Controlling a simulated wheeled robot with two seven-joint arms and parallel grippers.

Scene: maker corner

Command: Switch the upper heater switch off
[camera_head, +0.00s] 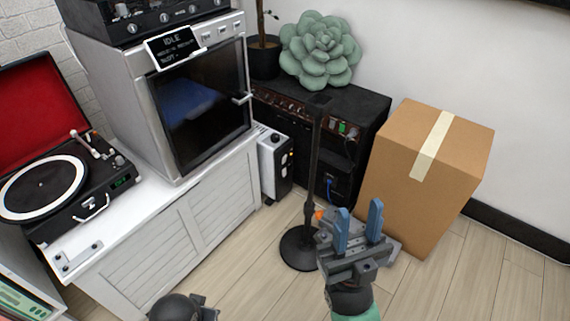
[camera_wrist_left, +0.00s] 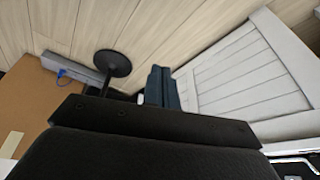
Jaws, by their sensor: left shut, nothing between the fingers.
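The heater (camera_head: 268,168) is a white upright unit with a dark end panel, standing on the floor between the white cabinet and a black amplifier. A knob sits at the top of its dark panel, with small orange-lit spots below; which is the upper switch and its position are too small to tell. My left gripper (camera_wrist_left: 162,86) shows in the left wrist view with its blue fingers together and empty; the heater cannot be made out clearly there. My right gripper (camera_head: 359,225) is open and empty, right of and nearer than the heater.
A black stand (camera_head: 299,247) with a round base and upright pole stands just right of the heater. The white cabinet (camera_head: 170,245) is on its left. A cardboard box (camera_head: 425,165) and the amplifier (camera_head: 345,105) are on the right.

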